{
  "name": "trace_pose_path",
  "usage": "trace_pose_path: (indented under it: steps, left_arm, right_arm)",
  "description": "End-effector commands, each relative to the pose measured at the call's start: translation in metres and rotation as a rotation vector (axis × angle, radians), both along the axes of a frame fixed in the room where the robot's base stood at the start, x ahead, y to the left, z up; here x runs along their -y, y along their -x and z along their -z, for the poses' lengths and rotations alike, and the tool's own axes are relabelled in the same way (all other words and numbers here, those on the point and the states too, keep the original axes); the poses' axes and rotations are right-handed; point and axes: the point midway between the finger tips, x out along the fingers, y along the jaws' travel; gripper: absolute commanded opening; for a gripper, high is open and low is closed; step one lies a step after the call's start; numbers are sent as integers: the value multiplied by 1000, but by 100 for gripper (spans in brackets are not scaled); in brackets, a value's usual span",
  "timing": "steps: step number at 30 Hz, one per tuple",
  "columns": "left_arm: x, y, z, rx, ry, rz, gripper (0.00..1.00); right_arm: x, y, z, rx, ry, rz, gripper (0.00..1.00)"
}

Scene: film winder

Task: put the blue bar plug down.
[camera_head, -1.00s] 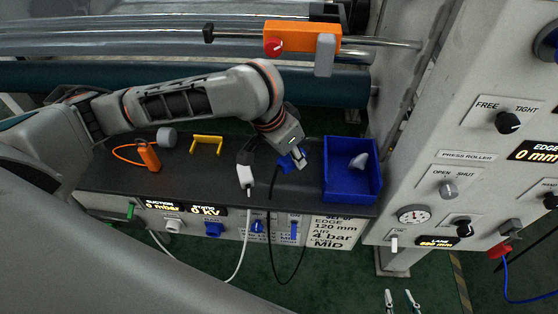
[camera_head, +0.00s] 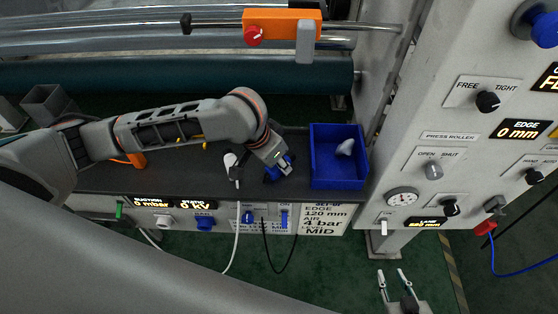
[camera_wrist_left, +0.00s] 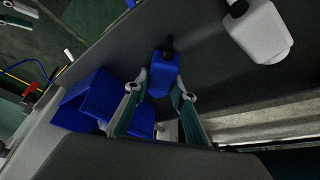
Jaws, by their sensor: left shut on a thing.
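The blue bar plug (camera_head: 272,173) is at my left gripper (camera_head: 283,168), over the dark shelf just left of the blue bin. In the left wrist view the plug (camera_wrist_left: 165,74) sits between the two fingertips (camera_wrist_left: 160,92), its black cable end pointing away. The left gripper is shut on it. I cannot tell whether the plug touches the shelf. My right gripper (camera_head: 394,280) is at the bottom right, fingers apart and empty, over the green floor.
The blue bin (camera_head: 338,183) holds a pale object (camera_head: 345,147). A white plug (camera_head: 231,160) is left of my left gripper; it also shows in the wrist view (camera_wrist_left: 260,32). An orange object (camera_head: 137,159) lies partly behind my arm. The control panel stands right.

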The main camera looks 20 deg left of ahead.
Motion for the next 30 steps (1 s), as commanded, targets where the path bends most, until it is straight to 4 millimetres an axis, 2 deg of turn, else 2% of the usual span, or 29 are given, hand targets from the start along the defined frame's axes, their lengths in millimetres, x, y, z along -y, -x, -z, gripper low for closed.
trace_pose_path:
  steps: [1,3,12,16,20,30]
  left_arm:
    - [0,0,1,0,0,0,30]
    - [0,0,1,0,0,0,41]
    - [0,0,0,0,0,0,41]
    - [-1,1,-7,2,1,1,41]
    - [-4,7,-24,5,0,2,41]
    - [-17,29,-88,5,0,1,41]
  right_arm:
    - [0,0,0,0,0,0,28]
    - [0,0,0,0,0,1,28]
    - [-2,0,0,-1,-6,6,28]
    - [-3,0,0,-2,-9,8,28]
    - [-3,0,0,-2,-10,9,28]
    - [-3,1,0,-3,-8,7,28]
